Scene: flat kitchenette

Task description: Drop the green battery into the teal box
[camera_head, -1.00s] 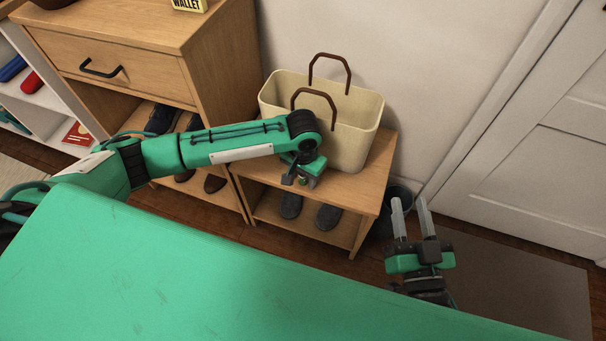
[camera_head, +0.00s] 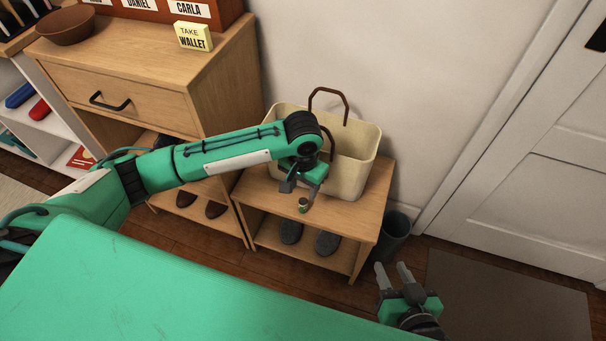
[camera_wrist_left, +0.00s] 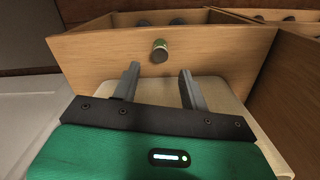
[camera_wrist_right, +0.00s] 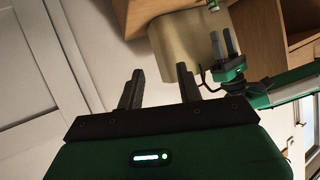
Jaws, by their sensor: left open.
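The green battery (camera_head: 303,205) stands near the front edge of the wooden bench top, with a pale metallic end. In the left wrist view the battery (camera_wrist_left: 160,50) is just past the fingertips, apart from them. My left gripper (camera_head: 298,188) is open and empty, close behind the battery, with its arm reaching across from the left. My right gripper (camera_head: 391,270) is open and empty, low at the right, beyond the green surface. I cannot make out a teal box in any view.
A cream basket (camera_head: 362,150) with brown handles stands on the bench (camera_head: 345,210), close behind my left gripper. Shoes (camera_head: 327,243) lie on the shelf below. A dark bin (camera_head: 395,238) stands right of the bench. A cabinet (camera_head: 150,65) is at the left, a door (camera_head: 530,170) at the right.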

